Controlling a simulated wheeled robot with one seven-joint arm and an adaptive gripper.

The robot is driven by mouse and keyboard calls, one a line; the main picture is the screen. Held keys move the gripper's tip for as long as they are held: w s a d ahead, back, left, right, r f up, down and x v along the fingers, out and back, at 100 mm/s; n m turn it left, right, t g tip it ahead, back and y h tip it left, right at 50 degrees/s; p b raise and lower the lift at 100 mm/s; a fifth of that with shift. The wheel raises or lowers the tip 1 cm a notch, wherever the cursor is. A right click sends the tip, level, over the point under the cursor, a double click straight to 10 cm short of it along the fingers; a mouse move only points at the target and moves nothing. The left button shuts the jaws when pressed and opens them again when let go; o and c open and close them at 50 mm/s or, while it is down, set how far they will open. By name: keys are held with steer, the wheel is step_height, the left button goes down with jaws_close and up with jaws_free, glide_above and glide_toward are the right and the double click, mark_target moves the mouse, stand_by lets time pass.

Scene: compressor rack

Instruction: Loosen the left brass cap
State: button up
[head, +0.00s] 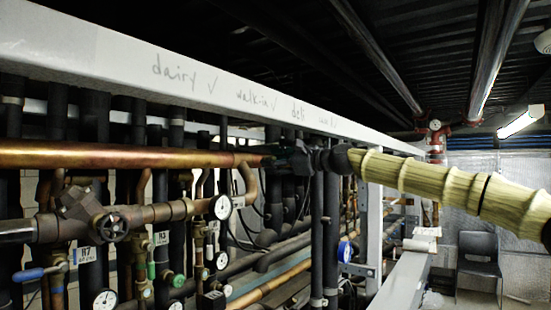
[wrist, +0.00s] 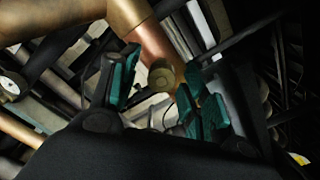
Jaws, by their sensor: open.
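A round, dull brass cap (wrist: 161,75) shows end-on in the wrist view, beside a copper pipe (wrist: 160,40). I cannot tell from this view whether it is the left one of several. In the head view my gripper (head: 272,157) is at the right end of the thick copper pipe (head: 130,156), and the cap is not distinguishable there.
A white beam (head: 200,80) with handwriting runs above the pipes. A valve with a handwheel (head: 110,226), a gauge (head: 221,207) and dark vertical pipes crowd the left. A chair (head: 480,258) stands far right. Open space lies at the right, beyond the rack.

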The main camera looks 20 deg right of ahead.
steer(key=shift+w+f, duration=0.15)
steer(key=shift+w, duration=0.25)
steer(key=shift+s+d+r, duration=0.25)
steer(key=shift+s+r, duration=0.15)
steer(key=shift+s, duration=0.3)
steer(key=shift+a, duration=0.1)
steer(key=c, duration=0.3)
steer(key=shift+w+a+f, duration=0.1)
steer(key=shift+w, duration=0.1)
steer(key=c, duration=0.4)
steer(key=shift+w+f, duration=0.1)
jaws_close()
steer(key=shift+b, duration=0.35)
